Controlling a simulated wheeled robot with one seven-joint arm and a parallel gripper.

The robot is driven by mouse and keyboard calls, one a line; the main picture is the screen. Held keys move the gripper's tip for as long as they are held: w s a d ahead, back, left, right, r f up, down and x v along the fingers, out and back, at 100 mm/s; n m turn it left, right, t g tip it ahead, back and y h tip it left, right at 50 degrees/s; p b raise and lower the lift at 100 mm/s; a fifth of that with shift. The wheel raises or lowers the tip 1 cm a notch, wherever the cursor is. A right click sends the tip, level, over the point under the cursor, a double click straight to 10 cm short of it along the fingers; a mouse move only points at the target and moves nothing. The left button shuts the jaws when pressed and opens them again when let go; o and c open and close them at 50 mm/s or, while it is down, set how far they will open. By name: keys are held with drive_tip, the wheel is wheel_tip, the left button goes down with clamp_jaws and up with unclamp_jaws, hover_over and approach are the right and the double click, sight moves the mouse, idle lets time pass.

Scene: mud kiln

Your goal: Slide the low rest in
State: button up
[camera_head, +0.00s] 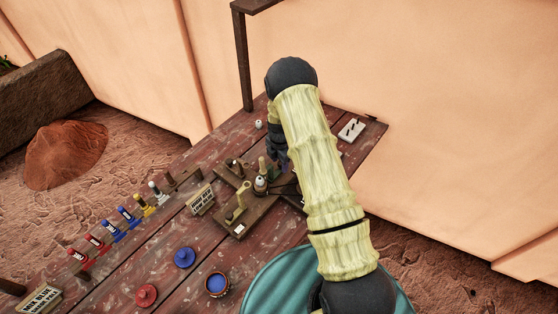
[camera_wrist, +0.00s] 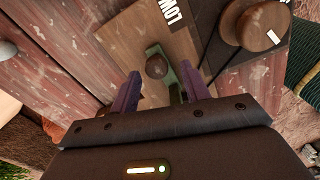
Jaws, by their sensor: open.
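The low rest appears to be the green piece (camera_wrist: 173,76) with a round brown knob (camera_wrist: 156,66), on a wooden board (camera_wrist: 125,45) marked LOW (camera_wrist: 168,10). In the wrist view my gripper (camera_wrist: 160,71) is open, its two purple fingers on either side of the knob and green piece. I cannot tell whether a finger touches them. The near end of the green piece is hidden by the gripper body. In the head view my gripper (camera_head: 281,163) is beside a small green piece (camera_head: 263,166), partly hidden by my arm.
A larger round wooden knob (camera_wrist: 262,27) stands on a dark plate right of the board.

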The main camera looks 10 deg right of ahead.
drive_tip(key=shift+w+d+r, duration=0.15)
drive_tip(key=shift+r, duration=0.05)
wheel_tip(320, 180, up, 17)
drive_tip(key=b, duration=0.4)
drive_tip(key=shift+a, duration=0.25)
drive_tip(key=s+r+m+t, duration=0.1)
drive_tip(key=s+r+m, duration=0.2)
drive_tip(key=s+m, duration=0.8)
drive_tip(key=s+r+m+t, duration=0.1)
drive_tip(key=s+r+m, duration=0.3)
drive_tip(key=s+m, duration=0.7)
drive_tip(key=shift+s+d+m+t, duration=0.3)
drive_tip(key=shift+s+d, duration=0.15)
drive_tip(key=shift+s, duration=0.75)
